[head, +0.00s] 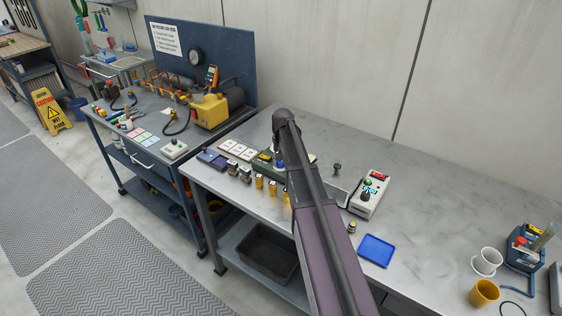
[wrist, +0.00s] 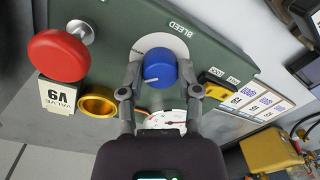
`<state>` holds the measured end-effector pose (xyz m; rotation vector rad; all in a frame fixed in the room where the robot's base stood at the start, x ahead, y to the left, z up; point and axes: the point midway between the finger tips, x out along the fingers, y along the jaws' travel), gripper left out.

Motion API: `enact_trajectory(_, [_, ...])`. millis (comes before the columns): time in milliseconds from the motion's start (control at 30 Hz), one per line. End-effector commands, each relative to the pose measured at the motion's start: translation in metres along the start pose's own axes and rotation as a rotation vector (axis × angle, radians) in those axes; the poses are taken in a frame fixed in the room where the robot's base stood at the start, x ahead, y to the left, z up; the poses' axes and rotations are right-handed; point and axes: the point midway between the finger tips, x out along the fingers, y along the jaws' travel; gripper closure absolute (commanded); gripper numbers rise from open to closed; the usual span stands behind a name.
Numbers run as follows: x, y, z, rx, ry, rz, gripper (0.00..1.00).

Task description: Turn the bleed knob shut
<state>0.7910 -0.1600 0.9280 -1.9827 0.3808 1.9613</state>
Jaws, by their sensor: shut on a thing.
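The blue bleed knob (wrist: 159,70) sits on a white round dial on a dark green panel (wrist: 115,15) marked BLEED in the wrist view. A light pointer line shows on the knob's lower part. My gripper (wrist: 160,75) has one finger on each side of the knob and is shut on it.
On the bench, a grey control box (head: 369,196) and a blue tray (head: 376,250) stand to the right. The bench's right middle is clear.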

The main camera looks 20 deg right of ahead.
Motion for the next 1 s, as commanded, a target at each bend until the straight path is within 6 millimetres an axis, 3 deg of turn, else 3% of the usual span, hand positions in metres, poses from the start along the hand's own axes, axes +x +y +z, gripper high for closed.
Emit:
enact_trajectory(600, [0.0005, 0.0001, 0.0001, -0.564, -0.026, 0.0, 1.0])
enact_trajectory(1000, [0.0006, 0.0002, 0.0001, -0.752, -0.034, 0.001, 1.0])
